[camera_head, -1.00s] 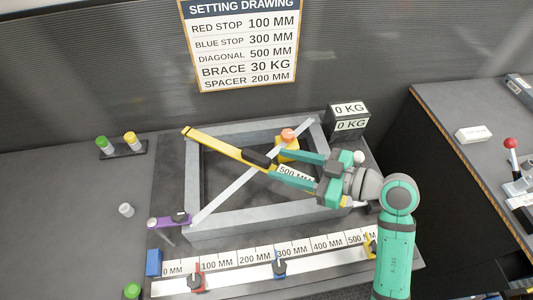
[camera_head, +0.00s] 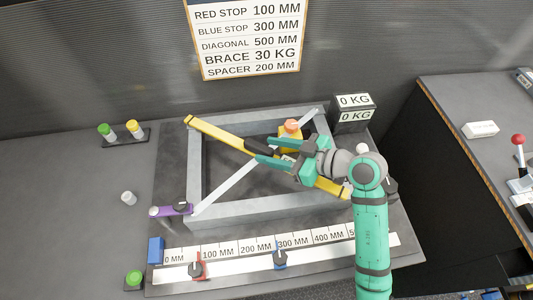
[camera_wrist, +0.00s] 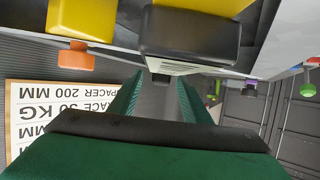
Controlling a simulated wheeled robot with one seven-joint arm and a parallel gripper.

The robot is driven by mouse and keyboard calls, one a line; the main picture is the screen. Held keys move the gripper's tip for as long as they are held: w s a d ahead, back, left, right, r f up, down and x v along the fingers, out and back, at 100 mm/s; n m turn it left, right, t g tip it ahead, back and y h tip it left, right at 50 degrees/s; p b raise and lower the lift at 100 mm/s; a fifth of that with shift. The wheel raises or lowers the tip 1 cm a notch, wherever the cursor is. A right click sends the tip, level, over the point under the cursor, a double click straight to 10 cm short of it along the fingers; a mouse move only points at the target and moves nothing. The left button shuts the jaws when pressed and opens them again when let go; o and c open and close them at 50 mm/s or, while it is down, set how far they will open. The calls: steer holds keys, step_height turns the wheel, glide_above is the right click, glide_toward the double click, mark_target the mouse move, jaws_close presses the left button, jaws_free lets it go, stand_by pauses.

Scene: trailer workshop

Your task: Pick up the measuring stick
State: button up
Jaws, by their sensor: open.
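The measuring stick is a long yellow bar (camera_head: 215,134) with a black grip (camera_head: 258,146). It lies slantwise over the grey frame on the bench, from upper left to lower right. My gripper (camera_head: 266,152) is open at the black grip, with one finger to each side in the head view. In the wrist view the black grip (camera_wrist: 190,32) is just beyond the open fingertips (camera_wrist: 160,80), and no contact shows. My gripper hides part of the stick's middle; its yellow lower-right end shows past my wrist.
A silver diagonal bar (camera_head: 235,180) crosses the frame (camera_head: 250,212) under the stick. An orange-topped yellow piece (camera_head: 291,130) is close to my fingers. A purple clamp (camera_head: 172,209) is at the left corner, a scale box (camera_head: 353,108) at back right. A ruler rail (camera_head: 235,258) runs along the front.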

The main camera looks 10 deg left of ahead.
steer(key=shift+x, duration=0.95)
jaws_close()
